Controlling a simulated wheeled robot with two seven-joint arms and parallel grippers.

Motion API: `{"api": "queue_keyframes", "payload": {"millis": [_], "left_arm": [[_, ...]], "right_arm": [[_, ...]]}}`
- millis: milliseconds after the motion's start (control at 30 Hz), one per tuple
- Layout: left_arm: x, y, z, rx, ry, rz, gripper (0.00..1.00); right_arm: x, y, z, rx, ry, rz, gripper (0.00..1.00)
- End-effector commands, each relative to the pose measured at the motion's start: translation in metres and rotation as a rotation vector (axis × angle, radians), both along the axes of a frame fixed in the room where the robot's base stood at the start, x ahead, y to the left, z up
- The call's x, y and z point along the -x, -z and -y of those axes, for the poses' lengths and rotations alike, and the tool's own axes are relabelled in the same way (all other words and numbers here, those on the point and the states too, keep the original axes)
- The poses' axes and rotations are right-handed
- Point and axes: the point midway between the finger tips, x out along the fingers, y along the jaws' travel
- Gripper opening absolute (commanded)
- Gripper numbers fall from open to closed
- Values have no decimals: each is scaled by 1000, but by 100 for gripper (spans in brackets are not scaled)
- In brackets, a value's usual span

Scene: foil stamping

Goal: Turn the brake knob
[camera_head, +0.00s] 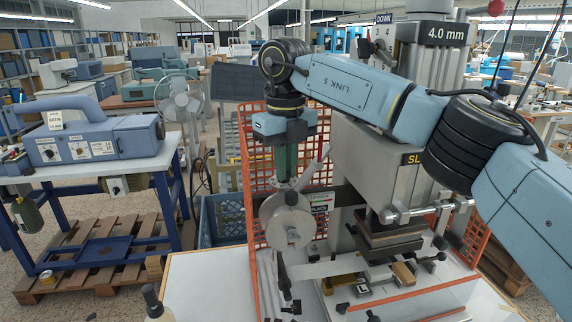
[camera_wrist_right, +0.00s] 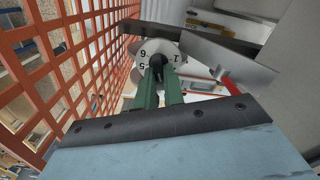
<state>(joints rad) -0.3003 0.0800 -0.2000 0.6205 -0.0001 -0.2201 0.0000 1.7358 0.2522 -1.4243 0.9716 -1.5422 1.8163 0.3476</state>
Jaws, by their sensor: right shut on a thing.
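The brake knob (camera_wrist_right: 157,62) is a small black knob on a round pale dial (camera_wrist_right: 152,47) with printed numbers, of which 1, 5 and 6 show in the right wrist view. My right gripper (camera_wrist_right: 160,85) has green fingers that are shut on the knob, with the dial just beyond the fingertips. In the head view my right gripper (camera_head: 285,178) points down from above, just over the grey foil reel (camera_head: 287,222) on the left of the press. My left gripper is not in view.
An orange mesh guard (camera_head: 251,180) stands close to the left of my right gripper. The grey press (camera_head: 375,165) rises to its right. A blue machine (camera_head: 95,138) on a table and a fan (camera_head: 180,100) stand farther left.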

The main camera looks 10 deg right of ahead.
Motion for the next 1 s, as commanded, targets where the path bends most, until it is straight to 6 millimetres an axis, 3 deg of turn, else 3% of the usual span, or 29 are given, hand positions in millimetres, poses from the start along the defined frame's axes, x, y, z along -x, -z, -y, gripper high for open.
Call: {"api": "queue_keyframes", "payload": {"millis": [167, 200, 333, 733, 867, 1000], "left_arm": [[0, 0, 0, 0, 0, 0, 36], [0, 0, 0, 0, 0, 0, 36], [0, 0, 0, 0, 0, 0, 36], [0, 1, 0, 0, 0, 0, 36], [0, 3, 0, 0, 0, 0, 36], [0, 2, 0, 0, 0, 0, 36]], "right_arm": [[-1, -2, 0, -3, 0, 6, 0], [-1, -2, 0, -3, 0, 6, 14], [-1, -2, 0, -2, -1, 5, 31], [-1, -8, 0, 0, -2, 3, 32], [0, -29, -1, -2, 0, 6, 32], [0, -63, -1, -1, 0, 6, 32]]}}
